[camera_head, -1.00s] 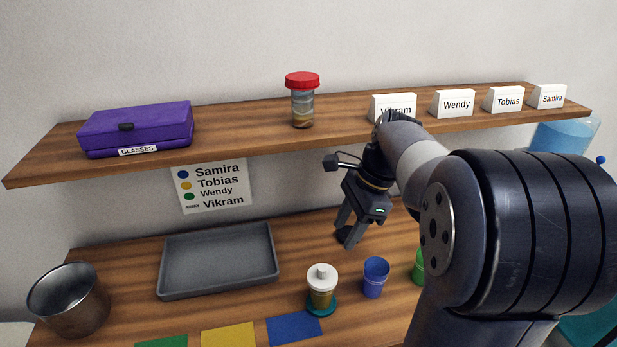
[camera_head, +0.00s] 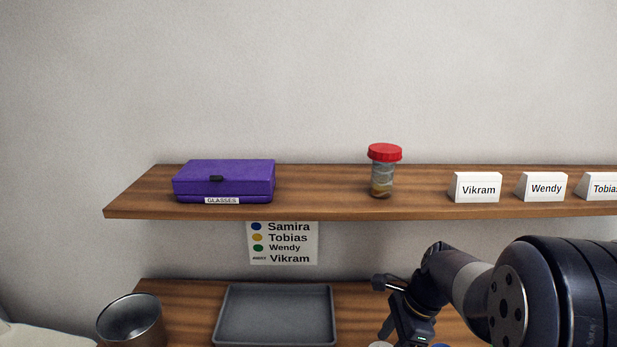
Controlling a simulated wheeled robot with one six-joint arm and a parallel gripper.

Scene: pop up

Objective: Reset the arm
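My gripper (camera_head: 392,336) is at the lower right of the head view, below the shelf and in front of the wall. It points down over the lower counter. Its fingertips are cut off by the bottom edge of the picture, so I cannot see what is between them. My arm is folded at the lower right and hides part of the counter. A white lid (camera_head: 381,345) and a blue cup (camera_head: 441,345) barely show at the bottom edge near the gripper.
The upper shelf (camera_head: 320,195) holds a purple glasses case (camera_head: 224,180), a red-lidded jar (camera_head: 382,178) and name cards such as Vikram (camera_head: 477,188) and Wendy (camera_head: 541,187). A name list (camera_head: 283,243) hangs below.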

